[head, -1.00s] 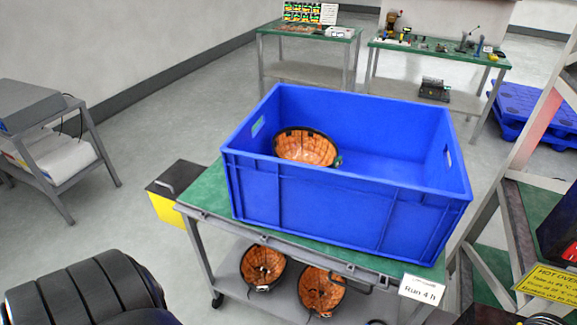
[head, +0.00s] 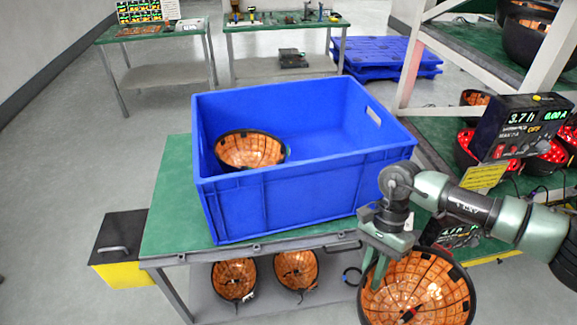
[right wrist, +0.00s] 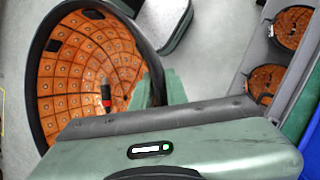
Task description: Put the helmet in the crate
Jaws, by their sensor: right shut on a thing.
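A helmet (head: 425,290), orange and tiled inside with a black rim, hangs from my right gripper (head: 380,262) with its open side facing the head camera. The gripper is shut on the helmet's rim. The held helmet (right wrist: 85,75) fills the left of the right wrist view. It is in front of and to the right of the crate, below the crate's rim. The blue crate (head: 290,195) stands open on a green-topped cart. Another helmet (head: 250,150) lies inside the crate at its left, open side up. My left gripper is not in view.
Two more helmets, (head: 233,278) and (head: 296,270), lie on the cart's lower shelf. A rack (head: 440,125) with helmets and a meter box (head: 520,122) stands close on the right. The crate's right part is free.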

